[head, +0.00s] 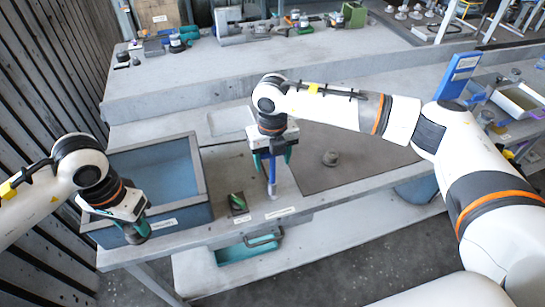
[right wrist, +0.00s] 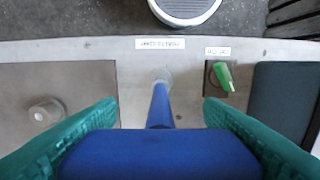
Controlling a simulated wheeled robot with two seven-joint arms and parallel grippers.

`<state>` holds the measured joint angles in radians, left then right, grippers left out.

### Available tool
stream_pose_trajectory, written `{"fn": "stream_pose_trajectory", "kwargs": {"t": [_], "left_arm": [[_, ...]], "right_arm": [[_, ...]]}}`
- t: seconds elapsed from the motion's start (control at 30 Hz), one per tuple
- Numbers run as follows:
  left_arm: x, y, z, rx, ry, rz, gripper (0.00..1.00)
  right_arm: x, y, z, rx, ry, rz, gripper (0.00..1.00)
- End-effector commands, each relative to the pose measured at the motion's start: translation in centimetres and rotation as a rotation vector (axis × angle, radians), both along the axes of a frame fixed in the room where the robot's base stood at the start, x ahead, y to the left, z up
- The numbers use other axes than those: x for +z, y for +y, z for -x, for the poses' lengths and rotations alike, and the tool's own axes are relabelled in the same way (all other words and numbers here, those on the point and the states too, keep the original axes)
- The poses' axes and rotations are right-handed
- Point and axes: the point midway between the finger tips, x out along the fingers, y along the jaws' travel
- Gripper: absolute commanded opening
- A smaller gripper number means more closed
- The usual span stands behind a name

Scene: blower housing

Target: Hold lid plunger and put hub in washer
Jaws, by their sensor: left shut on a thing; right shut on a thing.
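The washer seems to be the grey open-topped box with a blue inside (head: 203,180) at the left. My left gripper (head: 137,232) is at its front left and shut. What it grips is hidden; I cannot make out the lid plunger. A grey round stepped part, perhaps the hub (head: 330,157), sits on the dark mat, and it also shows in the right wrist view (right wrist: 47,111). My right gripper (head: 272,160) is shut on a blue tool (head: 272,178), upright with its grey tip low over the table's front. The blue tool spans between the teal fingers in the right wrist view (right wrist: 160,105).
A green lever (head: 238,203) on a dark plate lies between the box and the blue tool. A dark mat (head: 370,160) covers the table at right, mostly clear. A blue stand (head: 460,72) is at the right. Several items stand on the back bench.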

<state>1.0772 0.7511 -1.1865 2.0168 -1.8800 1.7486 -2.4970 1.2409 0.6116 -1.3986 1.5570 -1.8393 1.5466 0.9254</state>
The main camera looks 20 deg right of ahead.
Motion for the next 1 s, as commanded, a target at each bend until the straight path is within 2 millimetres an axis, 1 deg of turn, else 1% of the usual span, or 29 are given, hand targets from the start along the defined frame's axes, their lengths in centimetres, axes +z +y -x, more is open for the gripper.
{"fn": "stream_pose_trajectory", "kwargs": {"t": [1.0], "left_arm": [[0.0, 0.0, 0.0, 0.000, -0.001, 0.001, 0.09]], "right_arm": [[-4.1, 0.0, 0.1, 0.001, 0.006, 0.001, 0.39]]}}
